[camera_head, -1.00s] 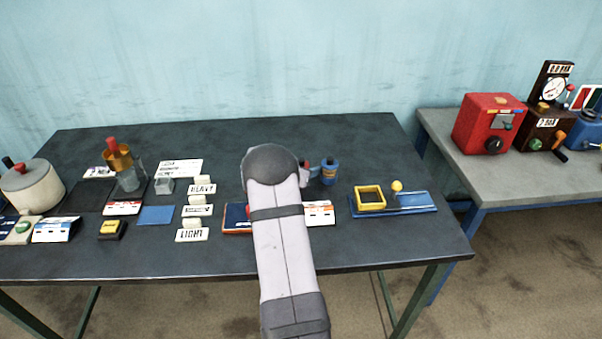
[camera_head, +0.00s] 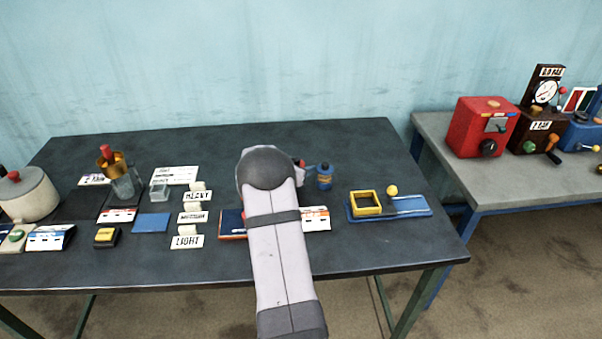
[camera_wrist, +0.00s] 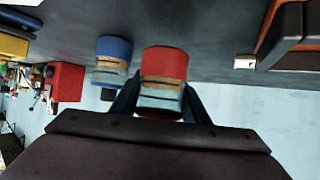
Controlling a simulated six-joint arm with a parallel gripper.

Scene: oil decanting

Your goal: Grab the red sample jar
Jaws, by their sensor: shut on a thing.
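The red sample jar (camera_wrist: 164,66) has a red lid and a banded lower part. In the wrist view it sits between the two fingers of my gripper (camera_wrist: 160,102), which is shut on it. In the head view my arm hides most of the gripper and jar; a small bit of red shows at the arm's right edge. A similar blue jar (camera_head: 325,178) stands just right of there. In the wrist view the blue jar (camera_wrist: 113,60) is close beside the red one, on its left. I cannot tell whether the red jar touches the table.
A blue tray (camera_head: 408,207) with a yellow frame (camera_head: 366,203) lies to the right. White label cards (camera_head: 187,242), a glass beaker with a copper funnel (camera_head: 113,166) and a pale pot (camera_head: 28,196) stand left. The dark table (camera_head: 350,263) has clear room in front.

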